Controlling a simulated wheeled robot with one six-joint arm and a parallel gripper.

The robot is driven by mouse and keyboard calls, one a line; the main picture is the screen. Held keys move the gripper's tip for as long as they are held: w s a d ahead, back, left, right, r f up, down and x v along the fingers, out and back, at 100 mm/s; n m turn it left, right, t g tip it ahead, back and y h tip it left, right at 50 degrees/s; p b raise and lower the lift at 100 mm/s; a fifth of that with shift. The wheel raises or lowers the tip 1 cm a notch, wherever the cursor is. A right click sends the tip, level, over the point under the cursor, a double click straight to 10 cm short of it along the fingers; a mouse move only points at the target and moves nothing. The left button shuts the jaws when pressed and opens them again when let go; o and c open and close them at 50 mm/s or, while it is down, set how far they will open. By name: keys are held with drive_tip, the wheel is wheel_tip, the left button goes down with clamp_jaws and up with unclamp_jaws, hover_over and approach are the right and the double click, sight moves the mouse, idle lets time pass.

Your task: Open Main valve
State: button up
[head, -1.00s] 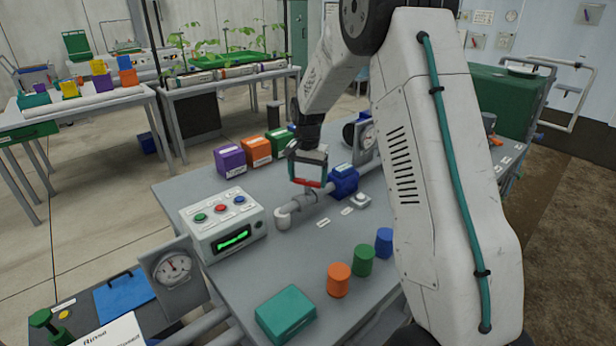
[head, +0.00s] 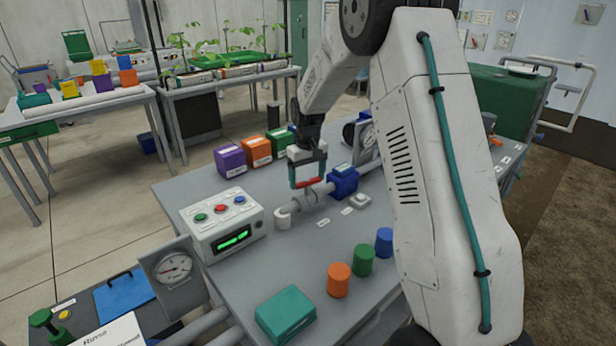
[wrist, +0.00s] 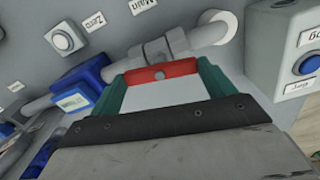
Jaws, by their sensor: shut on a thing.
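The Main valve's red handle (wrist: 160,73) lies between the teal fingers of my gripper (wrist: 162,88) in the wrist view. The gripper is shut on it. The handle runs nearly along the grey pipe (wrist: 209,35), at a small angle to it. The grey valve body (wrist: 178,43) sits on the pipe just beyond the handle, by a label reading Main (wrist: 142,5). In the head view, my gripper (head: 307,176) points down over the pipe, with the red handle (head: 307,183) at its fingertips.
A blue pipe fitting (head: 343,181) is close on the right. The control box (head: 226,228) with coloured buttons and a green display stands to the left. A gauge (head: 174,268) stands front left. Orange, green and blue cylinders and a teal box (head: 286,313) stand on the bench front.

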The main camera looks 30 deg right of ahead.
sight(307, 181)
drive_tip(key=shift+r+n, duration=0.1)
drive_tip(key=shift+n, duration=1)
drive_tip(key=o, duration=0.9)
wheel_tip(307, 181, up, 8)
drive_tip(key=shift+f, duration=0.1)
